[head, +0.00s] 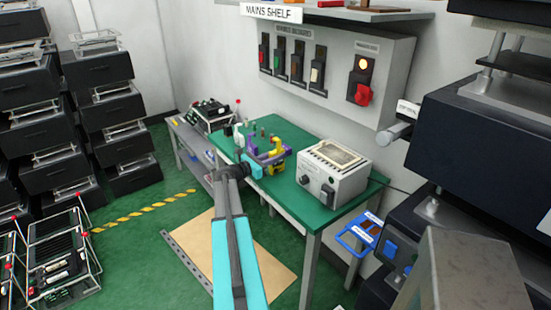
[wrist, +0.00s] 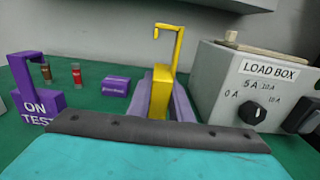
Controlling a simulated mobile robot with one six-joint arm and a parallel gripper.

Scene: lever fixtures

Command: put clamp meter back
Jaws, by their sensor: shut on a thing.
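In the head view the yellow meter (head: 278,168) is at the bench's left part, beside purple parts (head: 267,158). My gripper (head: 256,170) reaches it from the left and is shut on it. A purple ON TEST block (wrist: 38,105) with a hook stands at left.
A load box (head: 333,173) stands right of the meter on the green bench (head: 305,210); it also shows in the wrist view (wrist: 250,85). A small purple box (wrist: 116,86) and two small cylinders are behind. A switch panel (head: 335,60) hangs on the wall.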

